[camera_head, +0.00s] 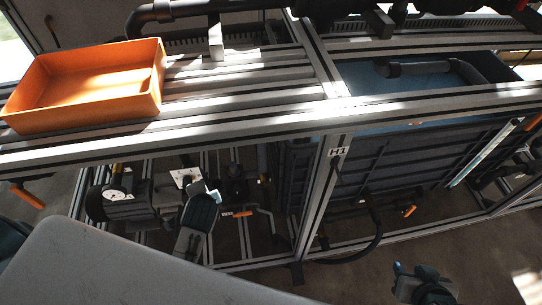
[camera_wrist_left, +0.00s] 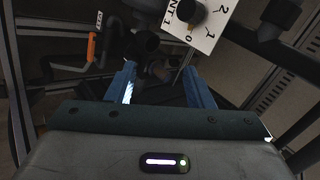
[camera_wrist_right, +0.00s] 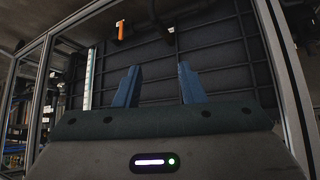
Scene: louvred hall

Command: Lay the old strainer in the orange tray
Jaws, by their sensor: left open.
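The orange tray (camera_head: 85,88) sits on the rails of the frame at the upper left of the head view and looks empty. My left gripper (camera_head: 207,193) is low among the pipework, below and right of the tray. In the left wrist view its blue fingers (camera_wrist_left: 159,72) are apart. Dark pipe fittings (camera_wrist_left: 145,45) show beyond and between them; I cannot tell whether one is the old strainer, or whether anything is touched. My right gripper (camera_head: 418,270) is at the lower right. Its fingers (camera_wrist_right: 156,80) are open and empty, facing a dark ribbed wall.
A white dial plate (camera_wrist_left: 205,22) with a black knob stands close beyond the left fingers. An orange-handled valve (camera_wrist_left: 92,45) is to their left. A gauge (camera_head: 120,180) and pipes crowd the lower frame. A dark blue tank (camera_head: 430,90) fills the right bay. Metal rails (camera_head: 230,130) run below the tray.

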